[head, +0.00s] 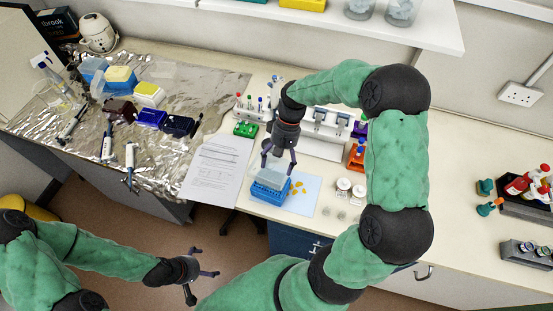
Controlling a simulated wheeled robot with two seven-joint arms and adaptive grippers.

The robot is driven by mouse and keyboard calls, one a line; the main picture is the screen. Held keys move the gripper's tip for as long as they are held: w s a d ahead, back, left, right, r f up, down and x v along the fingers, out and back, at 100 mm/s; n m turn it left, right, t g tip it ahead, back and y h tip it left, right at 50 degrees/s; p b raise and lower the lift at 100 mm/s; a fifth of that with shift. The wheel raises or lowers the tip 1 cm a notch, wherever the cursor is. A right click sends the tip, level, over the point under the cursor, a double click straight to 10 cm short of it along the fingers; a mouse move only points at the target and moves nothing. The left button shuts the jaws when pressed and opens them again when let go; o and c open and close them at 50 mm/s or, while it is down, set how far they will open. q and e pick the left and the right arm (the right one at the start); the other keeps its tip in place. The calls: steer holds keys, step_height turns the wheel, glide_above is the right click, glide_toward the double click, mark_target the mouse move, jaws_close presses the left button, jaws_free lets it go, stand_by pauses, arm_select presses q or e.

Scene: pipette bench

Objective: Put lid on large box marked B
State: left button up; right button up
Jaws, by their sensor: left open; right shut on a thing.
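A blue tip box (267,193) stands near the front edge of the bench, at the corner of a pale blue mat. A translucent pale lid (272,178) is at its top, under my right gripper (278,164). My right gripper points down and is shut on this lid. I cannot tell whether the lid is seated on the box or held just above it. No letter B is readable at this size. My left gripper (207,262) is open and empty, low in front of the bench, over the floor.
Yellow tips (297,187) lie on the mat (307,198), with white-capped jars (343,184) to its right. Printed sheets (215,170) lie left of the box. Pipettes and several coloured boxes (148,93) cover the foil at left. A white rack (322,130) stands behind. A shelf overhangs the back.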

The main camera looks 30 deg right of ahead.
mark_target(280, 161)
steer(key=shift+f+b, duration=1.6)
steer(key=shift+f, duration=0.45)
steer(key=shift+f, duration=0.4)
steer(key=shift+f, duration=0.2)
steer(key=shift+f+b, duration=0.45)
steer(key=shift+f, duration=0.15)
steer(key=shift+f, duration=0.15)
steer(key=shift+f, duration=0.4)
steer(key=shift+c, duration=1)
